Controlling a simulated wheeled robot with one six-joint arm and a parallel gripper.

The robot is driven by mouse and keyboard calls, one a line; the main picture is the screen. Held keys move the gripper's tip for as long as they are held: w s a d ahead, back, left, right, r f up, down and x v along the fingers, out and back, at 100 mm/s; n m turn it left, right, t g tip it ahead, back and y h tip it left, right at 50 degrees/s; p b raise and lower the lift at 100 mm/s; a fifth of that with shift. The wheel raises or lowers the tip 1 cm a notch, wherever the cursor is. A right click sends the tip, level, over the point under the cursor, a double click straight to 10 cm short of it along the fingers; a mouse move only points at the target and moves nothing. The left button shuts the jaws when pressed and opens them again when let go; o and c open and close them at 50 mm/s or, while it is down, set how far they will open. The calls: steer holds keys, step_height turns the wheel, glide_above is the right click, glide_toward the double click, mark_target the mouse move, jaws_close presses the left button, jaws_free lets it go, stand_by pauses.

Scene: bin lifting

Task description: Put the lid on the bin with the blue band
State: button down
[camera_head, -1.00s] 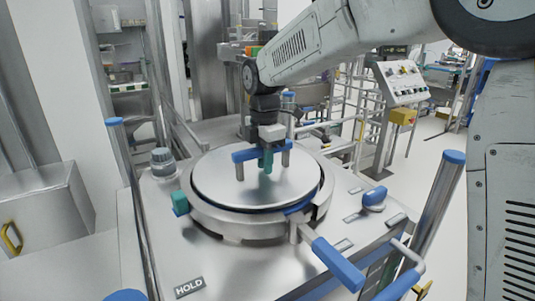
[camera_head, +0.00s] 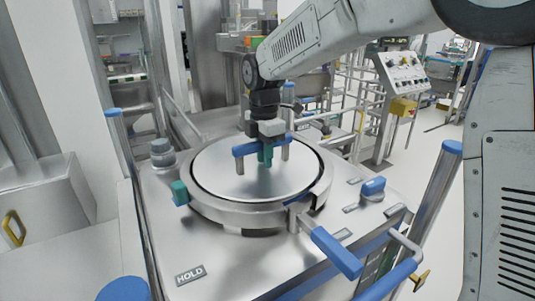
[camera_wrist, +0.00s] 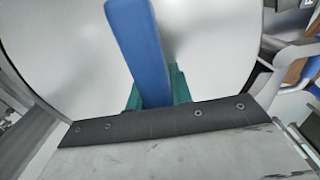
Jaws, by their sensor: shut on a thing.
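The lid (camera_head: 215,178) is a round, shiny metal disc with a blue bar handle (camera_head: 241,150) on metal posts. It lies about level within the thick metal ring (camera_head: 212,213) on the steel deck. My gripper (camera_head: 265,157) reaches down from above, with its teal fingers shut on the blue handle. In the wrist view the handle (camera_wrist: 143,45) runs between the teal fingers (camera_wrist: 157,88), with the lid's pale surface (camera_wrist: 65,50) below. The bin under the lid is hidden, and no blue band shows now. Whether the lid bears fully on the bin cannot be told.
A blue-gripped lever (camera_head: 335,252) juts from the ring's front right. A teal block (camera_head: 180,193) sits at its left, a blue knob (camera_head: 373,188) at its right. A HOLD plate (camera_head: 190,275) marks the deck's front. A blue-topped post (camera_head: 438,195) stands at right.

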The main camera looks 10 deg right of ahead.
steer(key=shift+s+a+f, duration=0.1)
steer(key=shift+s+f, duration=0.05)
steer(key=shift+f, duration=0.6)
stand_by(0.8)
stand_by(0.4)
steer(key=c, duration=1.3)
jaws_free()
steer(key=shift+o, duration=0.2)
steer(key=shift+f, duration=0.1)
steer(key=shift+o, duration=0.5)
steer(key=shift+r, duration=0.55)
step_height(320, 180, up, 7)
steer(key=shift+r, duration=0.25)
